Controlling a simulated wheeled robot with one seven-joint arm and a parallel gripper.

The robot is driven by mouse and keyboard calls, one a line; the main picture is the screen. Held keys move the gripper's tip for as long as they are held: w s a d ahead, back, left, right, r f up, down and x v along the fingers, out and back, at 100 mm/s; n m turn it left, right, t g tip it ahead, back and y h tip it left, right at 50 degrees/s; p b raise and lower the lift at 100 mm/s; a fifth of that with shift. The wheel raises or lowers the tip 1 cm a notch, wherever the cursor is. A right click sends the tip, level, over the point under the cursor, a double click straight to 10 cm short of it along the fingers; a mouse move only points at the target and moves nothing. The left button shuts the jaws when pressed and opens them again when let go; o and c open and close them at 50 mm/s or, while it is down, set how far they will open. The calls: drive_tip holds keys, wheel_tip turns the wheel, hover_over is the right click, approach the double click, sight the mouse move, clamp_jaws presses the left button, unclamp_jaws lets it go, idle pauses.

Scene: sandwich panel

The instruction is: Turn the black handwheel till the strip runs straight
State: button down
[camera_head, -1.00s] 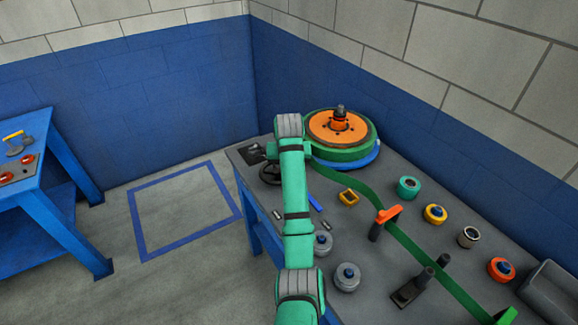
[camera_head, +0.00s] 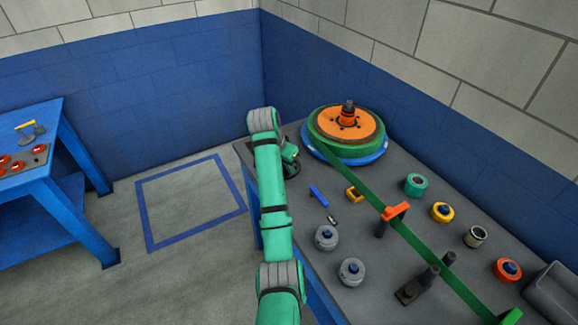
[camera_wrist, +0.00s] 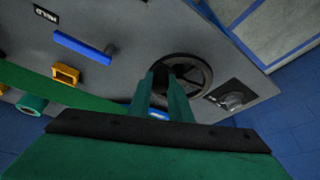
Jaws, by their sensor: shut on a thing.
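The black handwheel (camera_wrist: 192,72) lies on the grey panel in the wrist view. My gripper (camera_wrist: 163,76) is shut on it, with the two green fingers at the wheel's left part. In the head view my arm hides most of the wheel, and my gripper (camera_head: 289,163) is only partly seen. The green strip (camera_head: 354,178) leaves the large reel (camera_head: 371,128) with the orange top.
A dark plate with a knob (camera_wrist: 233,98) is beside the wheel. A blue bar (camera_head: 318,196), a yellow block (camera_head: 354,193) and several round parts lie on the panel. A blue wall stands behind. Another blue table (camera_head: 40,180) is at left, with open floor between.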

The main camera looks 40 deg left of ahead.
drive_tip(key=shift+s+a+r, duration=0.1)
drive_tip(key=shift+s+a, duration=0.05)
drive_tip(key=shift+a, duration=0.2)
drive_tip(key=shift+d, duration=0.1)
drive_tip(key=c, duration=1.7)
unclamp_jaws()
drive_tip(key=shift+w, duration=0.2)
drive_tip(key=shift+o, duration=0.3)
drive_tip(key=shift+d, duration=0.1)
drive_tip(key=v, duration=1)
drive_tip(key=shift+s+r, duration=0.2)
drive_tip(key=shift+r, duration=0.1)
